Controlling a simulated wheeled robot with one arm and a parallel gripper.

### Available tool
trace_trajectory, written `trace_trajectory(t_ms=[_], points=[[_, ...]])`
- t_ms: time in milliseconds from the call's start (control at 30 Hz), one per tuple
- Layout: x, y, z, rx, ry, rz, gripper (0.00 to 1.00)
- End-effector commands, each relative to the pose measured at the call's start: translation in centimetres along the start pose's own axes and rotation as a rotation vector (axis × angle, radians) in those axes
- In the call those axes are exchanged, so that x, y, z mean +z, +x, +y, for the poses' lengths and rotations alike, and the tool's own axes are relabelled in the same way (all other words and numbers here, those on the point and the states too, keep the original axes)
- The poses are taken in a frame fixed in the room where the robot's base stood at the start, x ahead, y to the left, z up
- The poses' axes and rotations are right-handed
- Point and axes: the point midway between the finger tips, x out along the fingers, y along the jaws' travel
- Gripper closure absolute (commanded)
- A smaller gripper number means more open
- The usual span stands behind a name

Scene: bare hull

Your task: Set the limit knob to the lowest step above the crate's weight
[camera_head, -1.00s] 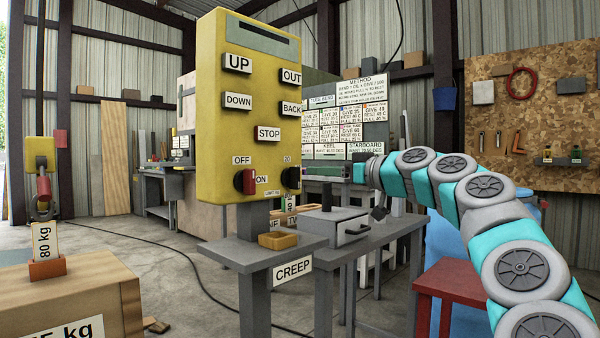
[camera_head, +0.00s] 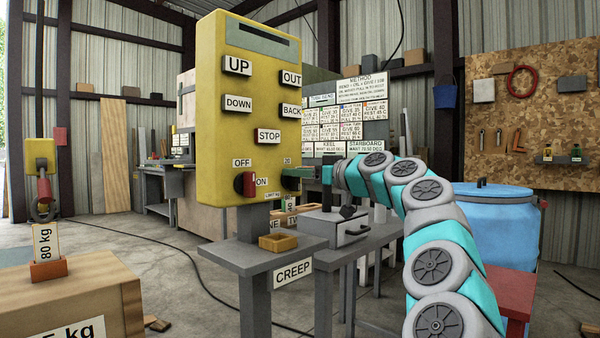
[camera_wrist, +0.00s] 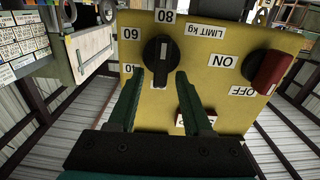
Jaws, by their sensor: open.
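The limit knob (camera_wrist: 162,62) is black with a pale mark on it, on the yellow control box (camera_head: 215,130). In the wrist view, labels 40, 60 and 80 stand around it, and another label below it is partly hidden. My gripper (camera_wrist: 157,86) is open, its fingers reaching toward the knob from either side of its lower end; I cannot tell whether they touch it. In the head view my gripper (camera_head: 305,176) is at the box's right edge and hides the knob. The wooden crate (camera_head: 75,293) is at lower left; its label ends in "5 kg", with the first digit unclear.
A red ON/OFF switch (camera_head: 246,183) sits left of the limit knob. A blue barrel (camera_head: 480,220) stands behind my arm.

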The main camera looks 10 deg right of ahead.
Motion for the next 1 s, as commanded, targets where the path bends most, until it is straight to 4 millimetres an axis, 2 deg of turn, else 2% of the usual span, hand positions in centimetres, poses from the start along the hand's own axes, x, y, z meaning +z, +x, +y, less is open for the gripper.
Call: trace_trajectory(t_ms=[100, 533, 1000], points=[[0.00, -0.02, 0.00, 0.000, 0.000, 0.000, 0.50], [0.00, -0.04, 0.00, 0.000, 0.000, 0.000, 0.98], [0.05, -0.03, -0.01, 0.000, -0.004, -0.001, 1.00]])
